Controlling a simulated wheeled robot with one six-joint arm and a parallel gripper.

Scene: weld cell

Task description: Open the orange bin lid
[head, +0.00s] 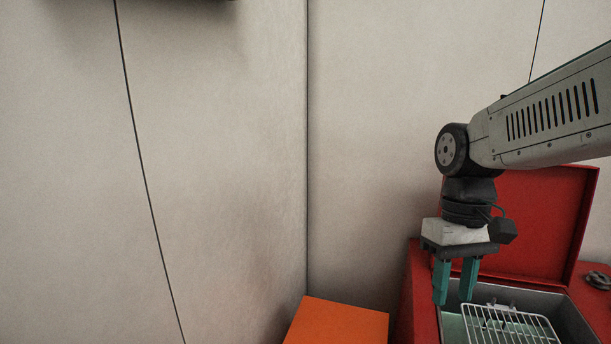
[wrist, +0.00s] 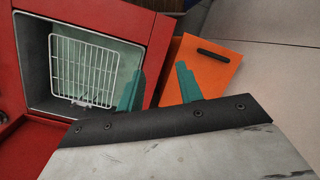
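The orange bin lid (head: 338,322) shows at the bottom middle of the head view, flat and seemingly shut, cut off by the frame's lower edge. In the wrist view the orange lid (wrist: 208,75) lies right of centre, with a black bar handle (wrist: 213,56) near its far edge. My gripper (head: 454,298) points down with its two teal fingers apart and nothing between them. In the head view it is to the right of the orange bin, over the left side of a red chest. In the wrist view the fingertips (wrist: 160,70) lie near the gap between chest and bin.
The red chest (head: 420,300) stands open beside the orange bin, its red lid (head: 540,225) raised at the back. A white wire rack (head: 510,325) is inside it. Pale walls (head: 220,150) meet in a corner behind the bin. A dark coiled item (head: 598,280) is at far right.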

